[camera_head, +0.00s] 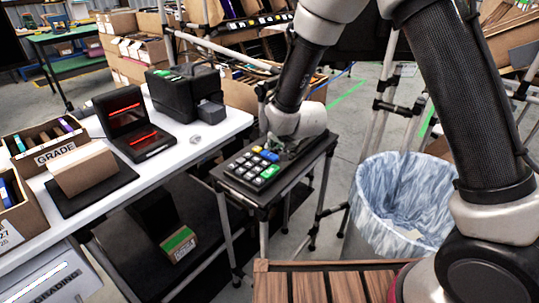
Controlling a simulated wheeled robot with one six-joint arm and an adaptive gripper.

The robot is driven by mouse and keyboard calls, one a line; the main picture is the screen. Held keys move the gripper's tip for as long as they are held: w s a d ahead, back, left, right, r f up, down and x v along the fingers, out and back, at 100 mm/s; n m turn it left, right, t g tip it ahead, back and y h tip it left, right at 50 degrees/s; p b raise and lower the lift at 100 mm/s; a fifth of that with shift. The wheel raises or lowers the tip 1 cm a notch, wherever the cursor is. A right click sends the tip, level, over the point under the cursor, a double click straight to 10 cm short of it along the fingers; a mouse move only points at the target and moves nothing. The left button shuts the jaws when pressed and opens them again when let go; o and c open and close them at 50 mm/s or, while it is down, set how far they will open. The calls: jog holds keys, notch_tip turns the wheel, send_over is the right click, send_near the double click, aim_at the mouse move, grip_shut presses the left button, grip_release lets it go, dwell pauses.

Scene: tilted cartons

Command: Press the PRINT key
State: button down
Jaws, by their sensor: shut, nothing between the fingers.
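A black keypad (239,184) lies on a small stand to the right of the white table. It has several white keys plus a blue key (270,156), a yellow key (257,149) and a green key (268,172). The key labels are too small to read, so I cannot tell which one is PRINT. My gripper (286,152) is shut and empty at the keypad's far right corner, close to the blue key. My own wrist hides most of it, and I cannot tell whether it touches a key.
The white table (190,133) holds a black printer-like box (185,92), a device with red light strips (131,125) and a GRADE carton (45,145). A lined bin (390,205) stands right of the stand. A slatted wooden surface (325,285) is in front.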

aim_at(272, 153)
jog(key=shift+f, duration=0.1)
dwell(0.3)
jog(key=shift+f, duration=0.35)
jog(key=shift+f, duration=0.4)
dwell(0.5)
dwell(0.4)
jog(key=shift+r, duration=3.35)
